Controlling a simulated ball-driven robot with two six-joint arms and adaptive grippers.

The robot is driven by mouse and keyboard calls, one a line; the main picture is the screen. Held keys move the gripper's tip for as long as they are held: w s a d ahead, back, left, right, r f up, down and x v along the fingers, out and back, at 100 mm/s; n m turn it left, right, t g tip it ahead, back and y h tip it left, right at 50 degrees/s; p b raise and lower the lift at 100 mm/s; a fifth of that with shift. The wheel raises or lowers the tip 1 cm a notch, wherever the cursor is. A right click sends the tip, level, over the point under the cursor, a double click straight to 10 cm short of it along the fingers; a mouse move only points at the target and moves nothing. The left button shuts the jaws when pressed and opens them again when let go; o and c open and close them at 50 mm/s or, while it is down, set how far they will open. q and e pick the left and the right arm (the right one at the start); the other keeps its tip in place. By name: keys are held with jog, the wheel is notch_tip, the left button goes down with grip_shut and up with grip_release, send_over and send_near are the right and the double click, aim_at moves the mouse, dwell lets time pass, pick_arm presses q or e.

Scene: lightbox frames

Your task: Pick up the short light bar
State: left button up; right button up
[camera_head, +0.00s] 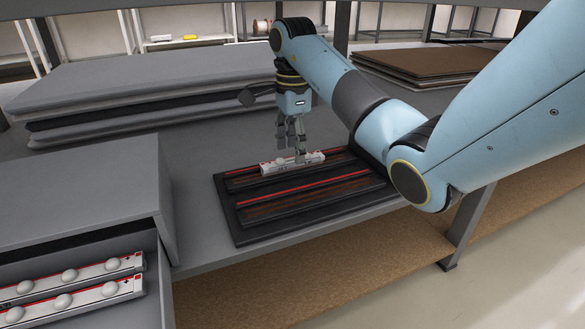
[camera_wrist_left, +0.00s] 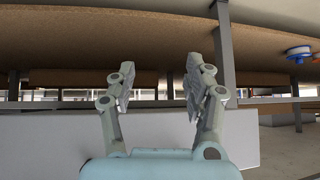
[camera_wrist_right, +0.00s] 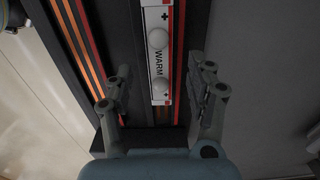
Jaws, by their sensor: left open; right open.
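The short light bar (camera_head: 311,160) is white with red ends and small domes. It lies on the far strip of a black tray (camera_head: 243,229) on the table. In the right wrist view the bar (camera_wrist_right: 158,72) carries the word WARM and runs up between the open fingers. My right gripper (camera_head: 293,145) points down over the bar, its fingers open and hiding part of it; I cannot tell whether they touch it. My left gripper (camera_wrist_left: 160,72) shows only in its own wrist view, open and empty, facing the underside of a table or shelf.
A grey open-fronted box (camera_head: 80,195) at the lower left holds two longer light bars (camera_head: 75,277). Grey panels (camera_head: 150,85) are stacked behind, brown boards (camera_head: 430,62) at the back right. A brown lower shelf (camera_head: 300,285) runs below the table.

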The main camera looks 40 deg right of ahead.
aim_at(293, 162)
jog(key=shift+f+b, duration=0.55)
jog(key=shift+f, duration=0.7)
pick_arm(q)
jog(key=shift+s+d+f+t, duration=0.15)
jog(key=shift+s+f+t, duration=0.35)
jog(key=shift+t, duration=0.4)
jog(key=shift+w, duration=0.1)
pick_arm(e)
grip_shut()
